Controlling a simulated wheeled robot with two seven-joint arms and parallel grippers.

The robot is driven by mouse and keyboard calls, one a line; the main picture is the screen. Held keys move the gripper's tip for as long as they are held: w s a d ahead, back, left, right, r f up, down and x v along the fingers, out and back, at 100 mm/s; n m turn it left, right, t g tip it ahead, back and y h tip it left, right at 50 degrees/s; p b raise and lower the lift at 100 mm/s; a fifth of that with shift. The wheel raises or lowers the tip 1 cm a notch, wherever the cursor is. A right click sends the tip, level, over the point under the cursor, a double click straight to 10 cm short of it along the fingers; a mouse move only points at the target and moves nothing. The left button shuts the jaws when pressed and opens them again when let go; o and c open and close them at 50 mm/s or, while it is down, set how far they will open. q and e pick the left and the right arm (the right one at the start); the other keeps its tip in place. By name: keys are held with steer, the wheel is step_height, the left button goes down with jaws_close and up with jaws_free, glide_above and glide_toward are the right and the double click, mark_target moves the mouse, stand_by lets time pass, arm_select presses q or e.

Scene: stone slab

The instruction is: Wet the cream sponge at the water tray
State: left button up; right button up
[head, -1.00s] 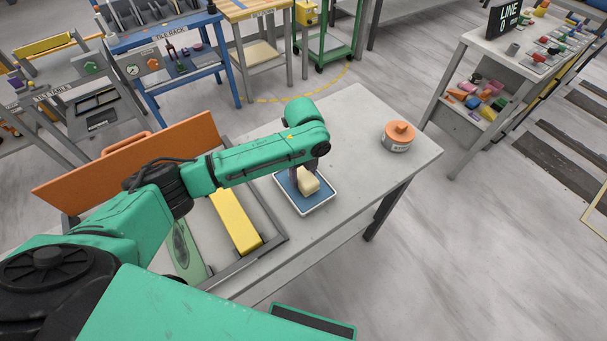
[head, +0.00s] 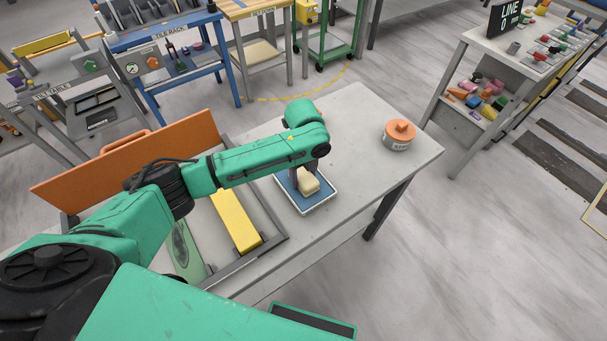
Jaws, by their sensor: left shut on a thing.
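The cream sponge (head: 308,183) is at the water tray (head: 317,207), a shallow blue tray with a pale rim on the grey table. My left gripper (head: 304,176) comes down over the tray and is shut on the sponge. The sponge is low, at or just above the blue surface; I cannot tell if it touches. The arm's wrist hides the tray's far side and most of the fingers. My right gripper is not in view.
A grey frame with a yellow bar (head: 236,221) and a green slab lies left of the tray. An orange board (head: 140,170) stands behind it. A round tin with an orange lid (head: 399,134) stands at the right. The table between tray and tin is clear.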

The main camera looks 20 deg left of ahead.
mark_target(303, 175)
arm_select(q)
steer(key=shift+s+f+p, duration=0.1)
steer(key=shift+p, duration=0.25)
stand_by(1.2)
step_height(303, 175, up, 7)
steer(key=p, duration=0.8)
stand_by(0.5)
